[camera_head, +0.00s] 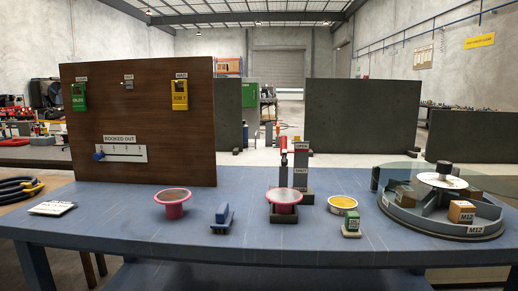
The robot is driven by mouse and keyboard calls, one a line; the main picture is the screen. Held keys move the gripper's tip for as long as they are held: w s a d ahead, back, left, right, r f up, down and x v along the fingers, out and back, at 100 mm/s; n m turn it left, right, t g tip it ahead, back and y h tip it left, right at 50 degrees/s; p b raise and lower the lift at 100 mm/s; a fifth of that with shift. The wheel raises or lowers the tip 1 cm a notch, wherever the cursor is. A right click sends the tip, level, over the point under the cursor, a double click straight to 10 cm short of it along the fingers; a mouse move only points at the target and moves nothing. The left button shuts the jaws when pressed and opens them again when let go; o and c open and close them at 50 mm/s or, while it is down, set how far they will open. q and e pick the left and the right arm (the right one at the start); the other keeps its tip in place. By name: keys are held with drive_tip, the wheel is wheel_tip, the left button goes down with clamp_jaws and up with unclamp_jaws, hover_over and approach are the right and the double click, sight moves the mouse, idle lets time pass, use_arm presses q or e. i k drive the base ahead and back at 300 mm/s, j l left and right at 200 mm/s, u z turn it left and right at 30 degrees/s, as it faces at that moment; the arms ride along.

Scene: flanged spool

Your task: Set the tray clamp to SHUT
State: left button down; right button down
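The tray clamp (284,158) stands at the back of a small dark tray (283,219) on the blue table. Its upright post carries an OPEN label (301,146) at the top and a SHUT label (300,168) lower down. A red-ended lever (283,144) stands up to the left of the labels, its red top about level with OPEN. A pink flanged spool (285,197) sits in the tray in front of the post and hides part of the clamp's base. Neither of my grippers is in view.
A second pink spool (173,205), a blue block (221,217), a yellow-rimmed tin (342,203) and a green-labelled block (351,227) stand near the tray. A glass-topped carousel (408,216) is at right. A brown board (140,85) stands back left. The table front is clear.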

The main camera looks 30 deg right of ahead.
sight(284, 151)
drive_tip(key=i+j, duration=0.1)
drive_tip(key=j, duration=0.5)
drive_tip(key=z, duration=1.55)
